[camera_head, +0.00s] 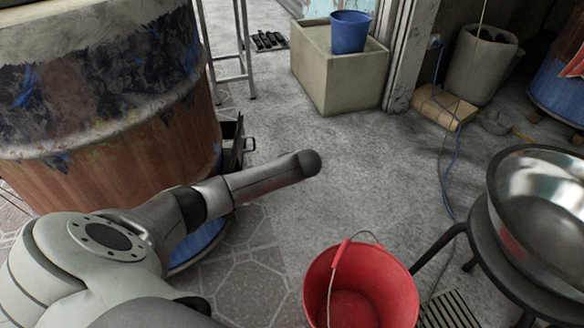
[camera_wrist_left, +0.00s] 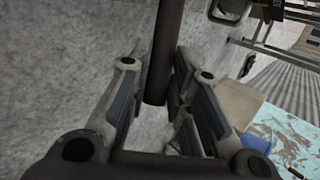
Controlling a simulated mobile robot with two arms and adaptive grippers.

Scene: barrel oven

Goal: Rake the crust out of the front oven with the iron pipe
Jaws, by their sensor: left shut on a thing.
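A large barrel oven (camera_head: 110,100), rusty red-brown with worn blue and grey paint, fills the upper left of the head view. Its opening is not clearly seen, and no crust shows in either view. My left arm crosses in front of it, and its gripper is hidden in the head view. In the left wrist view my left gripper (camera_wrist_left: 160,88) is shut on the dark iron pipe (camera_wrist_left: 162,45), which runs from between the fingers up out of the picture. The pipe's far end is out of view. My right gripper is in neither view.
A red bucket (camera_head: 358,292) stands on the floor at the bottom. A metal bowl (camera_head: 545,205) sits on a dark stand at right. A blue bucket (camera_head: 350,32) rests on a concrete block (camera_head: 335,80) at the back. The middle floor is clear.

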